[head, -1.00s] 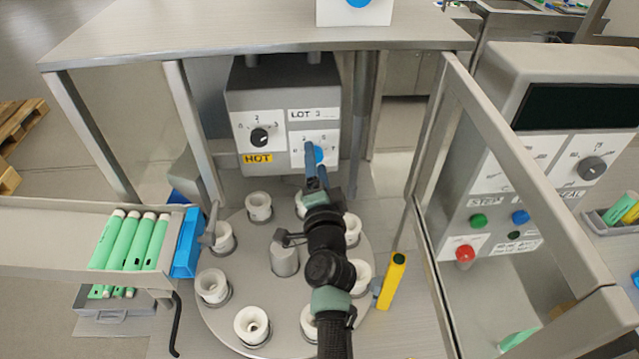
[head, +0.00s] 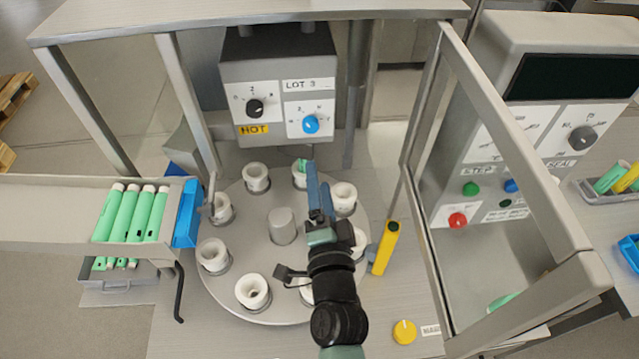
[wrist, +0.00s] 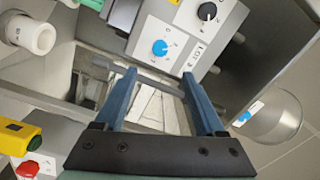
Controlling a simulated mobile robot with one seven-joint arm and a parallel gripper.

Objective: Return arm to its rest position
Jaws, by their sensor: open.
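My gripper (head: 318,192) is above the right part of the round turntable (head: 250,232), with its blue fingers pointing toward the control box. In the wrist view my gripper (wrist: 160,90) is open, with nothing between its two blue fingers. The grey control box (head: 275,75) has a black knob (head: 255,107) and a blue knob (head: 310,124). The blue knob also shows in the wrist view (wrist: 160,47), ahead of the fingers and apart from them. A green tube end (head: 303,165) shows at the holder near the fingertips, partly hidden.
White holders (head: 253,292) ring the turntable. Green tubes (head: 130,212) lie in the left chute. A yellow knob (head: 404,332) is at the front right.

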